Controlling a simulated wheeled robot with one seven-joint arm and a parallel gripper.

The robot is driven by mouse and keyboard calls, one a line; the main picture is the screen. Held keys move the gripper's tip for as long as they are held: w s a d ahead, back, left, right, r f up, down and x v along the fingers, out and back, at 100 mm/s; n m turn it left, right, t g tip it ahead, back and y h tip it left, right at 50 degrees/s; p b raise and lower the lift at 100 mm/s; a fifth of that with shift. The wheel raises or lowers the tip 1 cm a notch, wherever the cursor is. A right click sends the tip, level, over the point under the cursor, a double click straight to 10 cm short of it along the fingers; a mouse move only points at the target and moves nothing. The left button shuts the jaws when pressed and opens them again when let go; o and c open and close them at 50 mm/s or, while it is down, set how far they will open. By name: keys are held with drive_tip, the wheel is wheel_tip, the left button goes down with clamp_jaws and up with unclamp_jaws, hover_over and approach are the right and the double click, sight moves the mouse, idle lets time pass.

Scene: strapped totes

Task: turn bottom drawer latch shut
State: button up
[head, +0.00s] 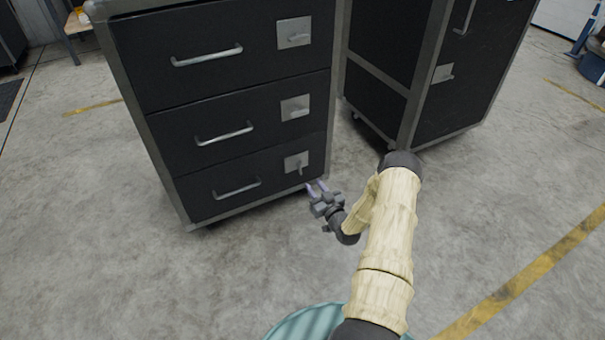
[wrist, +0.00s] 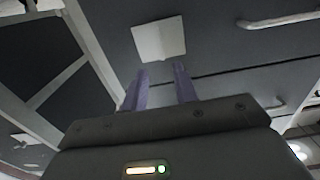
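The bottom drawer (head: 262,175) of the black cabinet looks closed. Its latch (head: 298,165) is a light square plate with a small lever that points down. My gripper (head: 317,187) is low, just right of and below this latch, with its purple fingers apart and nothing between them. In the wrist view my gripper (wrist: 161,85) also shows open, with a latch plate (wrist: 158,38) ahead of the fingertips. I cannot tell from the wrist view which drawer that plate belongs to. Whether a finger touches the bottom latch lever is unclear.
The middle drawer latch (head: 295,107) and top drawer latch (head: 294,33) have levers lying roughly sideways. Each drawer has a bar handle, such as the bottom handle (head: 237,188). A second black cabinet (head: 460,75) stands to the right. The grey floor (head: 480,220) is clear at right.

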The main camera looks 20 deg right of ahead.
sight(300, 167)
drive_tip(key=w+b, duration=0.4)
drive_tip(key=w, duration=0.6)
drive_tip(key=shift+a, duration=0.15)
clamp_jaws()
